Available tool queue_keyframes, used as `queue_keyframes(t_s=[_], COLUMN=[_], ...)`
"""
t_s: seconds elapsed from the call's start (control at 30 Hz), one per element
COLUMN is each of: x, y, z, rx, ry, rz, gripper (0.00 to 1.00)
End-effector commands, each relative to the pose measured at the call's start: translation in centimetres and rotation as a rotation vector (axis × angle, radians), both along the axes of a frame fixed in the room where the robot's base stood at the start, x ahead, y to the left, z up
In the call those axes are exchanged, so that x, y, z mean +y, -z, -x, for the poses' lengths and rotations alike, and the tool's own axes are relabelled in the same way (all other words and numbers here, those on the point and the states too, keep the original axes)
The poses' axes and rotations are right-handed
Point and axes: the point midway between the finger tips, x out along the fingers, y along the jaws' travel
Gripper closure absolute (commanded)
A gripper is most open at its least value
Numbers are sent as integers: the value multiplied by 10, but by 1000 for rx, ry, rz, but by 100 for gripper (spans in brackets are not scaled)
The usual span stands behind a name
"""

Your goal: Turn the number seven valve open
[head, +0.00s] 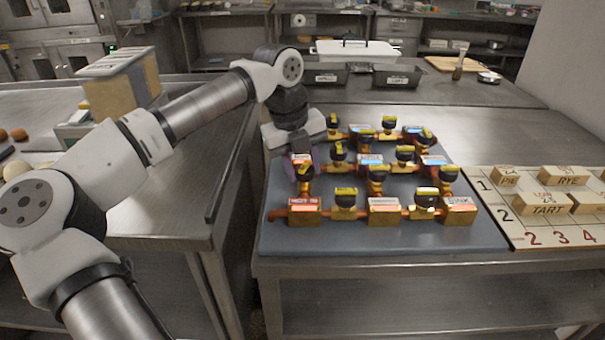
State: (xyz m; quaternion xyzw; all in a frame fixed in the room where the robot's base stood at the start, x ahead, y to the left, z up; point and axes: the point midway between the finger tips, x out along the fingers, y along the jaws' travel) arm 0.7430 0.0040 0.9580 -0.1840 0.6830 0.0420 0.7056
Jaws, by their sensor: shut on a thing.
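A valve board (400,238) lies on the steel table, with brass pipes, labelled blocks and several valves with black and yellow handles. My gripper (301,166) reaches down at the board's left side. It is shut on the handle of the left valve (305,173), just above the red-labelled block (303,208). The fingers are partly hidden by my wrist and the handle. The valve numbers are too small to read, so I cannot tell which one is number seven. Other valves stand in the front row (344,198), near a block marked SINK (458,210).
A numbered wooden board (520,230) with lettered blocks such as TART (541,204) and RYE (567,176) lies to the right. Dark bins (397,76) and a white lidded container (355,50) stand behind. A tall box (122,85) stands on the left counter.

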Motion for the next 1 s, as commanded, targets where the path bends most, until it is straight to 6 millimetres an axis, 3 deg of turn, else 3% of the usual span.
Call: queue_keyframes(t_s=[0.5, 1.0], x=[0, 0], y=[0, -2], z=[0, -1], rx=[-9, -8], ry=[-385, -485], rz=[1, 4], gripper=[86, 86])
